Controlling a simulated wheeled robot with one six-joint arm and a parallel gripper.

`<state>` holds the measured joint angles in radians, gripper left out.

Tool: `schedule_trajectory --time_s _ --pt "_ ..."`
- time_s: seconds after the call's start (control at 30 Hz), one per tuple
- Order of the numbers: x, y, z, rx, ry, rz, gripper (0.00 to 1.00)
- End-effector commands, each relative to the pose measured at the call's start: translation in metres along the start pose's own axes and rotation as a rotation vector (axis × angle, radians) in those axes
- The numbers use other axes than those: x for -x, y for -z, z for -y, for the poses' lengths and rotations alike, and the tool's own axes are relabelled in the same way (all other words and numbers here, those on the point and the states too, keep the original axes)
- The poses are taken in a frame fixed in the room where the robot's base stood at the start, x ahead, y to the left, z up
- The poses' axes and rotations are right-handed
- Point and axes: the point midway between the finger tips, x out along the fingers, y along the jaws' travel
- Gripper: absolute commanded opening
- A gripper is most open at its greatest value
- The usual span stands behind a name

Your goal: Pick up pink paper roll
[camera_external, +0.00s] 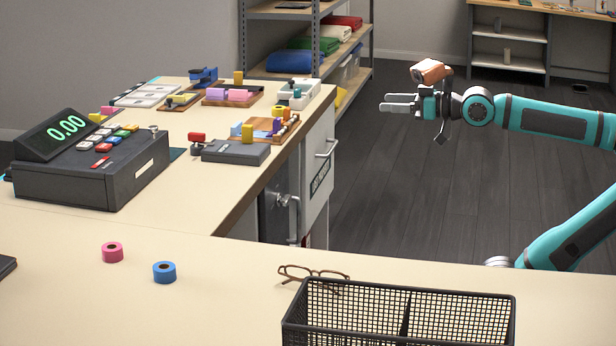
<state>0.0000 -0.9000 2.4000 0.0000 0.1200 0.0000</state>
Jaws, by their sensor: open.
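The pink paper roll (112,252) stands on the near tabletop at the left, with its round hole facing up. A blue roll (164,272) stands close to its right, a little nearer the camera. My gripper (384,103) is at the upper right, above the dark floor and past the counter's edge. It points left, is open and holds nothing. It is far from the pink roll and higher than the tabletop.
A black mesh basket (400,285) and glasses (312,273) are on the near table, right of the rolls. A cash register (92,160) stands behind the rolls. A card terminal (236,152) and small trays crowd the side counter. The tabletop around the rolls is clear.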

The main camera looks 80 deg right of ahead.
Motion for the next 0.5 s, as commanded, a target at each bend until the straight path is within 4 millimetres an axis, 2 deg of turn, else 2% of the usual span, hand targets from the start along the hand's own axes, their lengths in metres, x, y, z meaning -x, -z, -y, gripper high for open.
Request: schedule_trajectory --time_s 0.17,0.27,0.5 --pt "-0.003 0.003 0.001 0.001 0.004 0.006 0.67" --pt "-0.015 0.011 0.005 0.007 0.017 0.031 0.67" --pt "-0.068 0.05 0.029 0.034 0.078 0.144 0.67"
